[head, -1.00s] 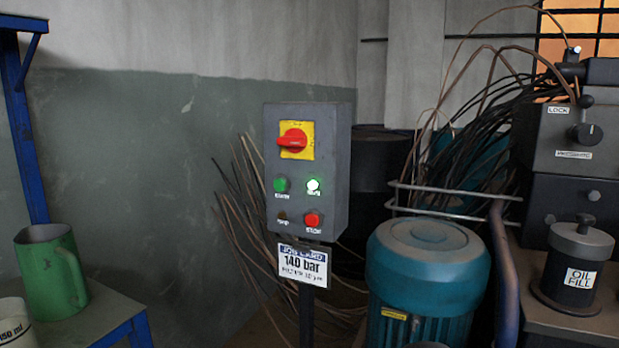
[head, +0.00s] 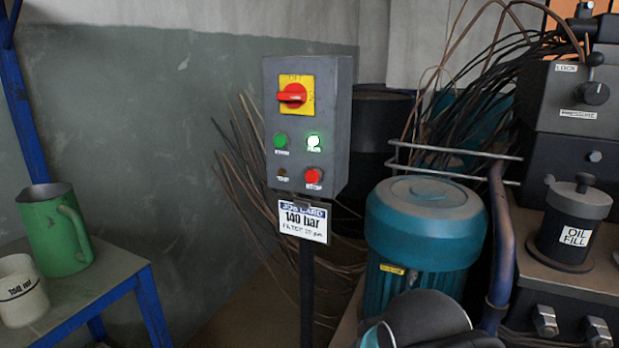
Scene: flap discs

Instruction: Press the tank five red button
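A grey control box (head: 345,140) stands on a dark post in the middle of the head view. Its red button (head: 313,176) is at the lower right of its face, below a lit green-white lamp (head: 313,142). A green button (head: 280,140) and a small dark lamp (head: 282,172) are on its left side. A red rotary switch (head: 292,94) on a yellow plate is at the top. No label reading "tank five" is legible. A dark rounded part at the bottom edge looks like my arm; my gripper's fingers do not show.
A job card (head: 303,220) reading 140 bar hangs below the box. A teal motor (head: 422,240) stands right of it, beside a metal rail and an oil fill cap (head: 572,225). A bench (head: 100,290) at left holds a green jug (head: 55,232) and a white cup (head: 20,290).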

